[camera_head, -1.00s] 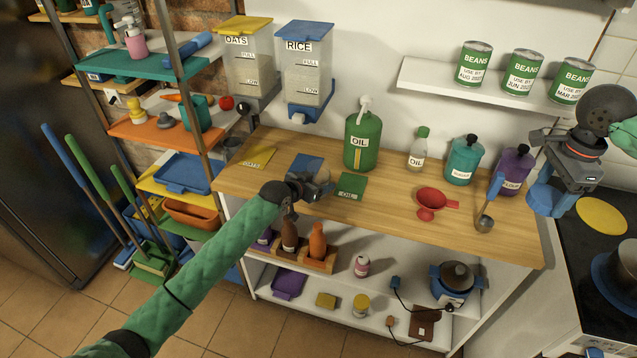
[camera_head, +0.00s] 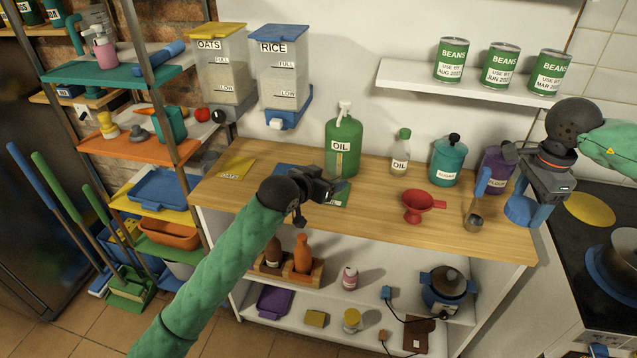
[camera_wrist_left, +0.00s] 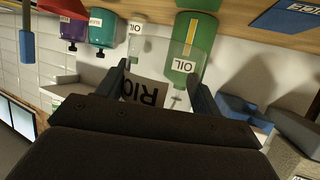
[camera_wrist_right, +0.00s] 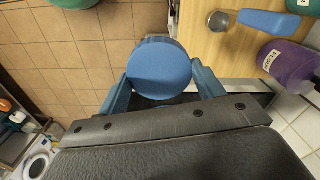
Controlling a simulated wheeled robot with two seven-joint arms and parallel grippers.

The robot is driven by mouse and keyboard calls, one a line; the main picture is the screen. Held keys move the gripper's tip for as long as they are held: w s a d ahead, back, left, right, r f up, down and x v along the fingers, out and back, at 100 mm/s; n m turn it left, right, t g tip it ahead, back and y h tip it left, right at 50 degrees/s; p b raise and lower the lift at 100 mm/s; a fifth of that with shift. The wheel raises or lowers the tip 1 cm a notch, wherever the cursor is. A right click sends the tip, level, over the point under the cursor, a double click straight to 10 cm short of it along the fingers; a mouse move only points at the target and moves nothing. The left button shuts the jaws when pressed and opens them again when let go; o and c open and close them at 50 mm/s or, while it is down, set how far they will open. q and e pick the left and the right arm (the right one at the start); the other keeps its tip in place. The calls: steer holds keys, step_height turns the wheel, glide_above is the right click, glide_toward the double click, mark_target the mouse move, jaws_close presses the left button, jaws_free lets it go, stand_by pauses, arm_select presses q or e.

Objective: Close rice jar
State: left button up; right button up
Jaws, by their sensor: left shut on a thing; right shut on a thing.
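My left gripper (camera_head: 332,188) is over the table above the mats and is shut on a clear rice jar. In the left wrist view the jar's label (camera_wrist_left: 148,92), upside down and partly cut off, shows between the fingers (camera_wrist_left: 160,85). In the head view the jar is mostly hidden by the gripper. My right gripper (camera_head: 532,190) is shut on a round blue lid (camera_head: 522,212), held near the table's right end. The lid's flat face (camera_wrist_right: 160,68) shows between the fingers in the right wrist view. Lid and jar are far apart.
A green oil jug (camera_head: 342,145), an oil bottle (camera_head: 401,150), a teal sugar jar (camera_head: 447,160) and a purple flour jar (camera_head: 494,168) line the back. A red funnel (camera_head: 417,208) and a scoop (camera_head: 477,213) stand between my grippers. The stove (camera_head: 600,270) is at right.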

arm_select(q)
steer(key=shift+s+d+r, duration=0.1)
steer(key=shift+s+r, duration=0.05)
steer(key=shift+s, duration=0.05)
steer(key=shift+o, duration=0.9)
steer(key=c, duration=0.5)
steer(key=s+a+f+n+t+y, duration=0.1)
steer(key=s+a+f+n+y, duration=0.1)
steer(key=a, duration=0.7)
steer(key=s+a+f+n+t+y, duration=0.1)
steer(key=s+a+f+n+y, duration=0.2)
steer(key=s+a+f, duration=0.2)
steer(key=s+a+f+n+t+y, duration=0.1)
steer(key=s+a+f+n+y, duration=0.2)
steer(key=a, duration=1.1)
steer(key=s+f, duration=0.1)
steer(key=s, duration=0.2)
steer(key=shift+s+f+y, duration=0.3)
arm_select(e)
steer(key=w+a+f+n, duration=0.3)
steer(key=a+f+n, duration=0.6)
steer(key=a, duration=0.4)
steer(key=w+a+f+n, duration=0.3)
steer(key=a+f+n, duration=0.6)
steer(key=a, duration=0.5)
steer(key=shift+w+f+n, duration=0.3)
steer(key=shift+f+n, duration=0.1)
steer(key=shift+f, duration=0.4)
